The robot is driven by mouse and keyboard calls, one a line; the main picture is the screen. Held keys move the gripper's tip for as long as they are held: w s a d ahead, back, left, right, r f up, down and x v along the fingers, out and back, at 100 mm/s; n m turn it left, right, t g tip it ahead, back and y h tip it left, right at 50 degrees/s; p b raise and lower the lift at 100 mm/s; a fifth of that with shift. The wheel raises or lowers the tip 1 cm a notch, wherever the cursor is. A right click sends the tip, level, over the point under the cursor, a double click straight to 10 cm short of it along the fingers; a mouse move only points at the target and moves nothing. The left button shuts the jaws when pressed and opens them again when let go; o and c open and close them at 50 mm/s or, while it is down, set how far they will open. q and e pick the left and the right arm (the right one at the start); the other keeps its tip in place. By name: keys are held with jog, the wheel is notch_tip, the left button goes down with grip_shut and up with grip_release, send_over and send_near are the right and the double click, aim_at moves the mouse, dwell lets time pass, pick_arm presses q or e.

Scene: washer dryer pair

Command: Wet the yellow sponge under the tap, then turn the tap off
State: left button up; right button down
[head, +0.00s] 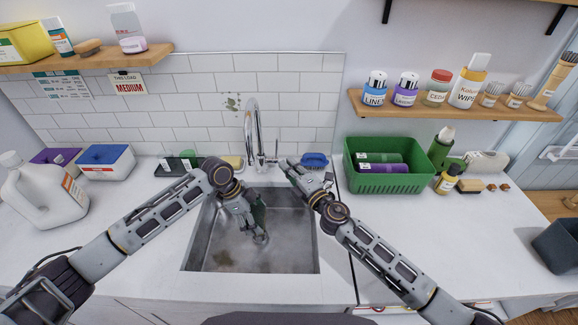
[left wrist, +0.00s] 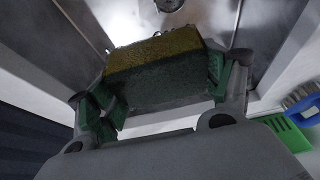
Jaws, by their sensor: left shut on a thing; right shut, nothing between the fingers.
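The yellow sponge (left wrist: 155,52), yellow on one face and dark green on the other, is between my left fingers in the left wrist view. My left gripper (head: 253,218) is shut on it, down in the sink (head: 205,250) over the drain area. In the head view the gripper mostly hides the sponge. The chrome tap (head: 250,128) arches up behind the sink, its spout end above and behind my left gripper. No clear water stream shows. My right gripper (head: 291,167) is shut and empty, close to the tap's lever side; I cannot tell whether it touches.
A blue brush (head: 315,160) lies behind the sink, right of the tap. A green basket (head: 390,185) with bottles stands right of it. Shelves (head: 455,107) hang on both sides. A white jug (head: 40,195) stands at left. The front right counter is clear.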

pick_arm(q)
jog(key=shift+s+d+p, duration=0.2)
jog(key=shift+s+p, duration=1.05)
jog(key=shift+s, duration=0.65)
dwell(0.5)
jog(key=s+r+p, duration=0.1)
jog(key=s+r, duration=0.3)
jog(key=s, duration=0.1)
jog(key=shift+d, duration=0.3)
dwell(0.5)
dwell(0.6)
jog(key=shift+d, duration=0.1)
dwell(0.6)
